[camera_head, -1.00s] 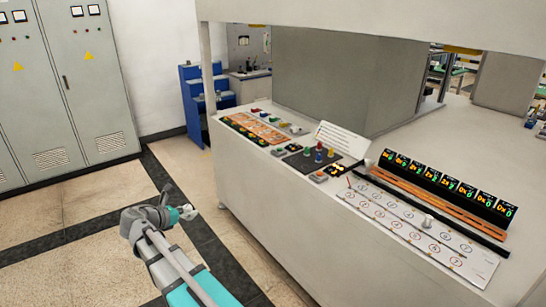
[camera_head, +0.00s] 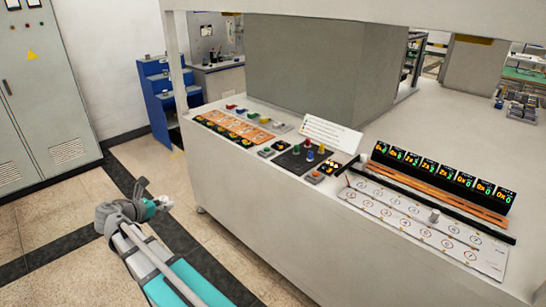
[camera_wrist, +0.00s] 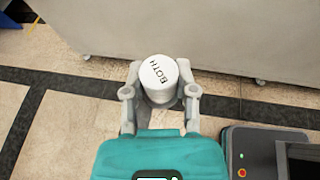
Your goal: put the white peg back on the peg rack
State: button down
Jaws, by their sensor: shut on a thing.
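The white peg (camera_wrist: 160,73) has a round top marked "BOTH" and sits between the fingers of my gripper (camera_wrist: 157,88) in the wrist view. My gripper is shut on it. In the head view my gripper (camera_head: 158,204) is low at the left, over the floor and apart from the console. Two places on the console hold coloured pegs: a grey strip (camera_head: 262,121) at the far left end and a dark board (camera_head: 284,163) near the middle. I cannot tell which is the peg rack.
The console (camera_head: 235,190) has a white panel of numbered circles (camera_head: 400,222) with a small pale peg (camera_head: 433,215) on it. Displays (camera_head: 440,178) stand behind. Grey cabinets (camera_head: 40,100) and a blue stepped unit (camera_head: 160,95) are at the left. Floor between is open.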

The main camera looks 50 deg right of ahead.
aim_at(284, 159)
jog(key=z, duration=0.15)
jog(key=i, duration=0.5)
jog(key=z, duration=0.7)
jog(key=i, duration=0.4)
jog(key=z, duration=0.5)
jog(key=k, duration=0.9)
jog(key=z, duration=0.1)
jog(key=i, duration=0.75)
